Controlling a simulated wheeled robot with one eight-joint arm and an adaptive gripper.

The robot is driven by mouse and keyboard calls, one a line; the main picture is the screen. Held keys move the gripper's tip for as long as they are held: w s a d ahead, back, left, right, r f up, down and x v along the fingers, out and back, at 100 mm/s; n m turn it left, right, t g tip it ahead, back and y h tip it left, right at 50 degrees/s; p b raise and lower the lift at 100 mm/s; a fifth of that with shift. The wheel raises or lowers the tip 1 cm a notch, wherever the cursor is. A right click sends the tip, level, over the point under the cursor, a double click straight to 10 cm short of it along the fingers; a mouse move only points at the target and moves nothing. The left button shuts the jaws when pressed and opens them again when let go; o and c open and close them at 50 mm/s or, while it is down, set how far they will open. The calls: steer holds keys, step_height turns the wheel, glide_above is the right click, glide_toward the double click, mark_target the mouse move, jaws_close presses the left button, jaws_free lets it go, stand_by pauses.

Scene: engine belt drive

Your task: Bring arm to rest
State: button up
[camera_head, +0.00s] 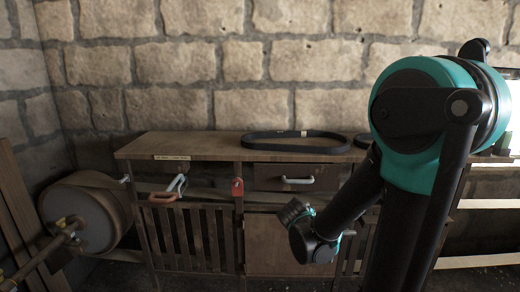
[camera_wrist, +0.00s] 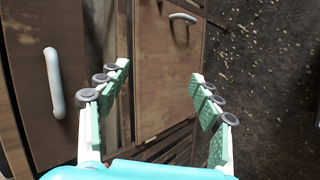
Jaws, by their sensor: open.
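My gripper (camera_wrist: 160,80) is open in the wrist view, with its two green-padded fingers wide apart and nothing between them. Its fingers point toward the wooden cabinet front, whose brown door (camera_wrist: 155,70) shows between them. In the head view my dark and teal arm is folded on the right, its lower end hanging in front of the cabinet (camera_head: 264,245). The gripper's fingers cannot be made out there.
A black belt (camera_head: 293,148) lies on the cabinet top; part of another dark ring (camera_head: 362,141) shows behind my arm. Handles stick out from a drawer (camera_head: 297,181) and door (camera_wrist: 183,18). A round drum (camera_head: 95,215) stands left. Bare floor (camera_wrist: 265,80) lies right in the wrist view.

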steer(key=s+f+m+g+y, duration=0.2)
steer(key=s+m, duration=0.5)
steer(key=s, duration=0.1)
steer(key=s+d+f+m+g+y, duration=0.1)
steer(key=s+f+m+g+y, duration=0.1)
steer(key=s+m, duration=0.4)
steer(key=s+f, duration=0.1)
steer(key=s, duration=0.2)
steer(key=shift+d+m, duration=0.2)
steer(key=shift+m, duration=0.2)
